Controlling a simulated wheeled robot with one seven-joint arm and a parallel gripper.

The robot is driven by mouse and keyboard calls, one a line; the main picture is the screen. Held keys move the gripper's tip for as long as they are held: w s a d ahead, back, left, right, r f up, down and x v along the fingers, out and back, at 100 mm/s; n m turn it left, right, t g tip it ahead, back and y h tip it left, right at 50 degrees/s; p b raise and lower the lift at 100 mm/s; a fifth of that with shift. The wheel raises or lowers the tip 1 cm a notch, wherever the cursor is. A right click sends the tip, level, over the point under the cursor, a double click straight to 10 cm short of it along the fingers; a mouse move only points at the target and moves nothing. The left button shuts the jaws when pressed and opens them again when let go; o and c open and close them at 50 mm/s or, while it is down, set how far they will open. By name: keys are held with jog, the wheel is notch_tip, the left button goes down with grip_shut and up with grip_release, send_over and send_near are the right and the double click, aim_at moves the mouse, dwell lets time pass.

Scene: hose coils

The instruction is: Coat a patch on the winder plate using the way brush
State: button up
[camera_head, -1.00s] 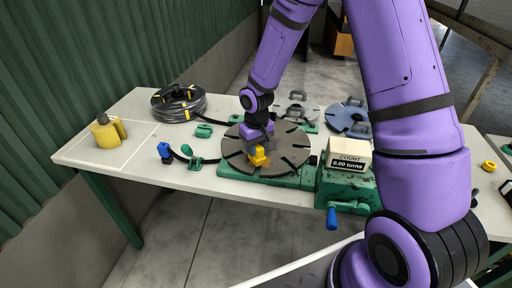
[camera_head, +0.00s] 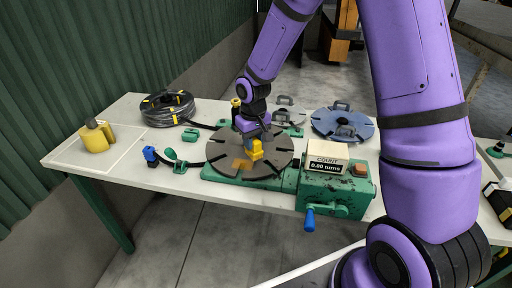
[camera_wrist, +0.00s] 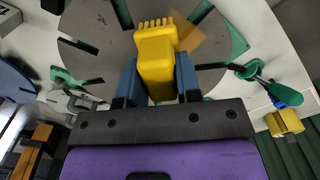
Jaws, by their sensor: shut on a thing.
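The winder plate (camera_head: 222,150) is a dark grey slotted disc on a green base on the table; it also fills much of the wrist view (camera_wrist: 96,30). My gripper (camera_head: 253,139) is over the plate, shut on the yellow way brush (camera_head: 255,151). In the wrist view the brush (camera_wrist: 155,62) sits between my fingers, bristles toward the plate. I cannot tell whether the bristles touch it. A translucent orange-brown patch (camera_head: 241,164) lies on the plate beside the brush; it also shows in the wrist view (camera_wrist: 190,40).
The counter box (camera_head: 327,164), reading 0.00 turns, and a blue-handled crank (camera_head: 309,218) stand right of the plate. A blue disc (camera_head: 343,123) lies behind right.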

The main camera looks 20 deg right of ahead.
jog(key=shift+r, duration=1.7)
